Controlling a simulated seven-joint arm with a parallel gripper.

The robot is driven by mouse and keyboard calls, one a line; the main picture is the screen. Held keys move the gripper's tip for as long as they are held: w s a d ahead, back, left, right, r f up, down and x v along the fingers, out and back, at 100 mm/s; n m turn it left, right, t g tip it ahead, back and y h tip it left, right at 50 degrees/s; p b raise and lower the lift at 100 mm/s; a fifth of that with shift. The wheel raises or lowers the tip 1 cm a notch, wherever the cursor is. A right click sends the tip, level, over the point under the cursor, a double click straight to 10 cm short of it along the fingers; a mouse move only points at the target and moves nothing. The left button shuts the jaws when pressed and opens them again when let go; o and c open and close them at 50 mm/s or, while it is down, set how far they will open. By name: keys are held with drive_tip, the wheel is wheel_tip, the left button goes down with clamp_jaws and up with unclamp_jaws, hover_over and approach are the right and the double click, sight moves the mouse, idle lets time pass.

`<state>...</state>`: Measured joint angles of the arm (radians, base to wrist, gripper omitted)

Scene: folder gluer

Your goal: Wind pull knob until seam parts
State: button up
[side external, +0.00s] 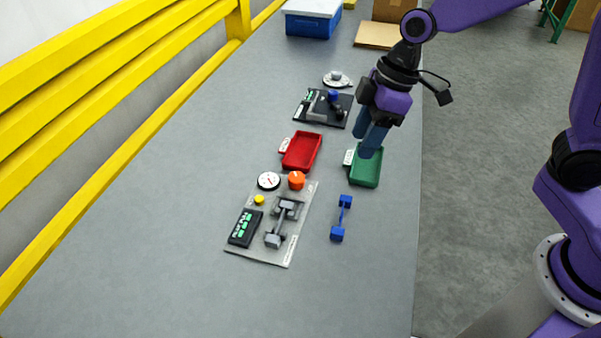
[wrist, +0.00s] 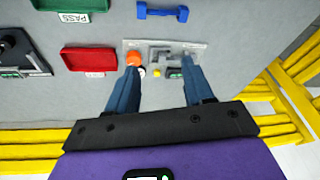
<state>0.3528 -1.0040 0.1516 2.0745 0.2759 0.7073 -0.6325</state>
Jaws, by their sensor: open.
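The orange knob (side external: 296,180) stands at the far edge of a light grey test plate (side external: 250,252); it also shows in the wrist view (wrist: 134,58), beside the tip of the left finger. Two grey clamp blocks with a rod between them (side external: 279,224) sit on the plate. A white round dial (side external: 268,181) is left of the knob. A yellow button (side external: 259,199) and a black panel with green display (side external: 243,228) are nearby. My gripper (side external: 368,152) is open and empty, above the table; in the side view it overlaps the green tray's far end. The wrist view shows its fingers apart (wrist: 162,72).
The green tray (side external: 366,181) and red tray (side external: 302,151) have white labels; the green one reads PASS. A blue dumbbell-shaped piece (side external: 341,218) lies right of the plate. A black fixture (side external: 310,115) stands farther back. A yellow rail (side external: 120,65) runs along the left; the near table is clear.

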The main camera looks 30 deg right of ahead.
drive_tip(key=m+t, duration=0.2)
approach(297, 177)
drive_tip(key=shift+y, duration=0.3)
drive_tip(key=x, duration=0.9)
drive_tip(key=shift+w+d+f, duration=0.1)
drive_tip(key=shift+d+f, duration=0.05)
drive_tip(key=shift+d, duration=0.1)
drive_tip(key=c, duration=0.8)
